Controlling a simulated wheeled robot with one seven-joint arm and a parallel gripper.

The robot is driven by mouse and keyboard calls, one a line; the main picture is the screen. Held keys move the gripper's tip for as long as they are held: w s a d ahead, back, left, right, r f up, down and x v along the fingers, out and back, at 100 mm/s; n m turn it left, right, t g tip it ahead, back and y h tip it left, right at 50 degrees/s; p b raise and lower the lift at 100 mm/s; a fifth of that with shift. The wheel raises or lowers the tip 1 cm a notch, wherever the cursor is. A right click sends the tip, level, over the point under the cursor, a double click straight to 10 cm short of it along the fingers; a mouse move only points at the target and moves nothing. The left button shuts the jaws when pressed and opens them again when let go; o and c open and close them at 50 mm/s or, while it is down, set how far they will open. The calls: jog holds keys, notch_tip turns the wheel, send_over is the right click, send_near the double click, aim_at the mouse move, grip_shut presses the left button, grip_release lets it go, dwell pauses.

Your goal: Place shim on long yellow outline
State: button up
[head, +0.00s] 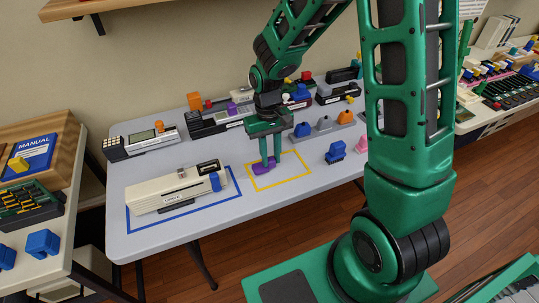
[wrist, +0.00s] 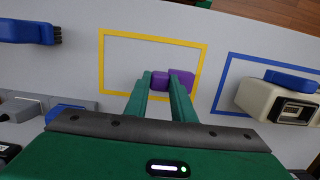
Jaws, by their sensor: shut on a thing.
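The purple shim (head: 261,170) is a small blocky piece held between the fingertips of my gripper (head: 268,161). It also shows at the fingertips in the wrist view (wrist: 181,78). The yellow outline (head: 293,179) is a rectangle on the grey table. In the wrist view, the shim overlaps the lower right corner of the yellow outline (wrist: 152,36), covering part of its right side. In the head view it is at the outline's left side. My gripper points down and is shut on the shim. I cannot tell whether the shim touches the table.
A blue outline (head: 232,182) left of the yellow one holds a cream device (head: 165,191) with a blue end piece. Dark devices stand along the back of the table (head: 130,242). A blue piece (head: 335,152) stands to the right. The yellow outline's interior is otherwise clear.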

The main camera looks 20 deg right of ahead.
jog(key=shift+f, duration=0.5)
jog(key=o, duration=1.7)
jog(key=shift+c, duration=0.2)
notch_tip(320, 180, up, 14)
jog(key=s, duration=1.6)
dwell(0.8)
jog(key=shift+d, duration=0.1)
dwell(0.4)
